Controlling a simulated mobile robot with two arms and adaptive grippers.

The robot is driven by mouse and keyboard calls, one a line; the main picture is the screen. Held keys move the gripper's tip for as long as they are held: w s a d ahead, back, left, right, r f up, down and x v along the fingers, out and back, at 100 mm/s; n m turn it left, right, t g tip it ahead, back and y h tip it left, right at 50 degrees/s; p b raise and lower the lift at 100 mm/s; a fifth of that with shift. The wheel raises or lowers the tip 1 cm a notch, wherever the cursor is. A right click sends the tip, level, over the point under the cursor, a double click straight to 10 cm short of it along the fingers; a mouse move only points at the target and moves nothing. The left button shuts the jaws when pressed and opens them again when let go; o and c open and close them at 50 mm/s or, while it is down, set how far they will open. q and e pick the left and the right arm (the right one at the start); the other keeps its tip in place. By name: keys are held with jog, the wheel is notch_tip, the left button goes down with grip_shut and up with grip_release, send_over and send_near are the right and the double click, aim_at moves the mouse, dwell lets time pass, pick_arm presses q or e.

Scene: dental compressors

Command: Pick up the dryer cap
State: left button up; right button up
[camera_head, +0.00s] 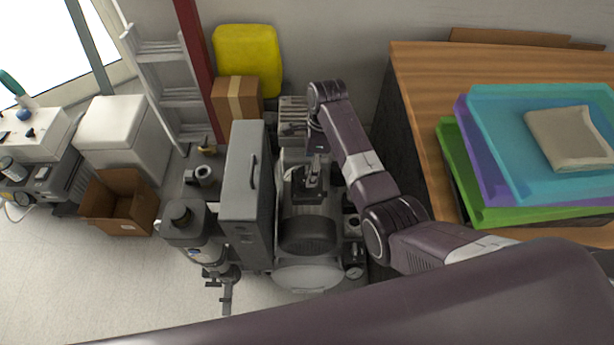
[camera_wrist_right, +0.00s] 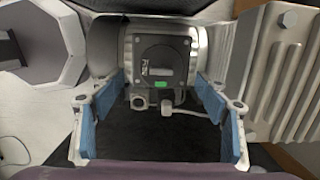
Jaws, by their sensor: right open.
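My right gripper (camera_head: 313,172) reaches down from the right arm over the grey compressor unit (camera_head: 307,235). In the right wrist view the right gripper (camera_wrist_right: 162,108) is open, with blue pads on both sides and nothing held between them. Beyond the pads is a rounded metal body with a dark square box (camera_wrist_right: 161,62) that has a small green light. I cannot tell for certain which part is the dryer cap. A grey cylinder with a dark round top (camera_head: 178,213) stands left of the compressor, apart from the gripper. My left gripper is not in view.
A tall grey case (camera_head: 245,190) stands close left of the right gripper. A wooden table (camera_head: 420,85) with stacked coloured trays (camera_head: 490,170) is on the right. A ribbed metal part (camera_wrist_right: 292,75) is at right in the wrist view. Open floor (camera_head: 110,285) lies at lower left.

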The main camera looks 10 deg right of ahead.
aim_at(307, 175)
jog(key=f, duration=0.3)
jog(key=a+f, duration=0.1)
jog(key=f, duration=0.1)
jog(key=shift+w+f+b, duration=0.15)
jog(key=shift+w+b, duration=0.05)
jog(key=shift+b, duration=0.15)
jog(key=c, duration=1.3)
